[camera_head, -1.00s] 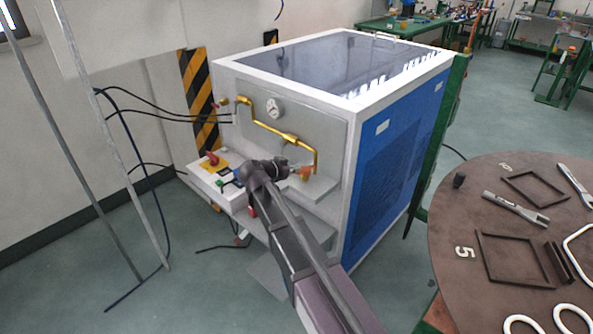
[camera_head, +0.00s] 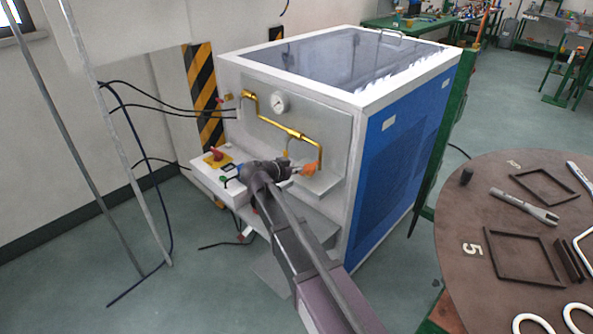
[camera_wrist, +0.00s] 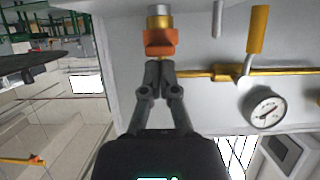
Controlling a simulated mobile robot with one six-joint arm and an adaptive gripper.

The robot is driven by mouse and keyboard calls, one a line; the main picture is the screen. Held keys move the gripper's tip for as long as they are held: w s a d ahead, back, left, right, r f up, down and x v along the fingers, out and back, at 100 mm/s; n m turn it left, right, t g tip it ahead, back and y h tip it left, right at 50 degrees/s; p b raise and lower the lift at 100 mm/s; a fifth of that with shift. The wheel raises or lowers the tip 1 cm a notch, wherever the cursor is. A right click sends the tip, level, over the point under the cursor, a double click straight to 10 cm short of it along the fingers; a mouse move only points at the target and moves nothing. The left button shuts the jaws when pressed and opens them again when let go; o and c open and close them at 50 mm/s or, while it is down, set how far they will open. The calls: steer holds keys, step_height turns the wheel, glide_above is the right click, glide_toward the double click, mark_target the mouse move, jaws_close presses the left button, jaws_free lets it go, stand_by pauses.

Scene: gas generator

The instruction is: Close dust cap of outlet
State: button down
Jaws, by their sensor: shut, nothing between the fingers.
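An orange dust cap (camera_wrist: 161,42) sits at the end of the brass and silver outlet fitting (camera_wrist: 159,16) in the wrist view. The cap also shows as a small orange patch in the head view (camera_head: 309,169), at the lower end of the brass pipe. My gripper (camera_wrist: 159,64) is shut and empty, its fingertips just below the cap in the wrist picture. I cannot tell whether they touch it. In the head view my gripper (camera_head: 293,170) reaches the cap from the left. The cap's exact seating on the outlet is too small to tell.
Brass piping (camera_head: 290,131) and a pressure gauge (camera_head: 280,103) are on the generator's front panel. A control box with a red knob (camera_head: 216,153) stands left of my arm. A round brown table (camera_head: 470,210) with tools and frames is at the right. Open floor lies between.

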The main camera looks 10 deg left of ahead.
steer(key=shift+r+p, duration=0.6)
steer(key=shift+r, duration=0.1)
steer(key=r+p+v, duration=0.1)
steer(key=p+v, duration=0.5)
steer(key=v, duration=0.5)
steer(key=shift+r, duration=0.35)
stand_by(0.4)
steer(key=shift+d, duration=0.1)
